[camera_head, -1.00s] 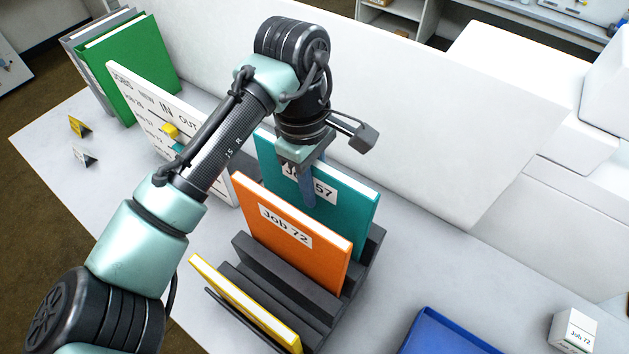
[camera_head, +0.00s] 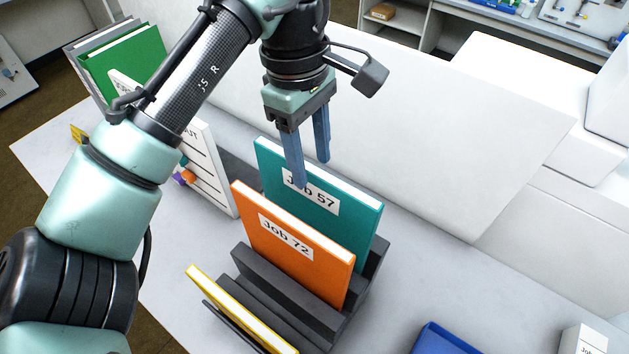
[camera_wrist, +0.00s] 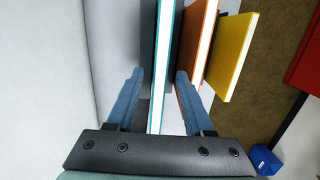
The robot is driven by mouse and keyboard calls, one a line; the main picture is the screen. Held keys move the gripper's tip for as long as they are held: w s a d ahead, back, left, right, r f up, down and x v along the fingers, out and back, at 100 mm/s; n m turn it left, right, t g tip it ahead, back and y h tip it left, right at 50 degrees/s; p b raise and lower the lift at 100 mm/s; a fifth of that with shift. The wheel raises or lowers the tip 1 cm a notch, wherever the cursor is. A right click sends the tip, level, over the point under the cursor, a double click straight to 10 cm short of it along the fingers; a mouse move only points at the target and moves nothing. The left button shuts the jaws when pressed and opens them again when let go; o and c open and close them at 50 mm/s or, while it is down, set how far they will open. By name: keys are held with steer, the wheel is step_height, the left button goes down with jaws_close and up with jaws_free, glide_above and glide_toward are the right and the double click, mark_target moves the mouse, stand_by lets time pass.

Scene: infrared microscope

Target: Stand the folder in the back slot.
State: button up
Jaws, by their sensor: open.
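A teal folder labelled Job 57 (camera_head: 335,208) stands upright in the rearmost slot of the dark grey rack (camera_head: 262,274). In the wrist view the teal folder (camera_wrist: 160,70) runs between my fingers, with gaps on both sides. My gripper (camera_head: 312,172) is open and empty at its top edge, one finger in front and one behind. An orange folder labelled Job 72 (camera_head: 295,250) stands in front of the teal one. A thin yellow folder (camera_head: 240,312) stands at the rack's front. The folders' bottom edges are hidden in the rack.
A white board (camera_head: 208,165) stands left of the rack, partly hidden by my arm. A blue tray (camera_head: 445,340) and a white box (camera_head: 582,340) are at front right. A large white housing (camera_head: 440,130) rises behind the rack.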

steer(key=shift+w+a+r, duration=0.1)
steer(key=shift+r, duration=0.9)
steer(key=shift+w+a+r, duration=0.1)
steer(key=shift+r, duration=0.9)
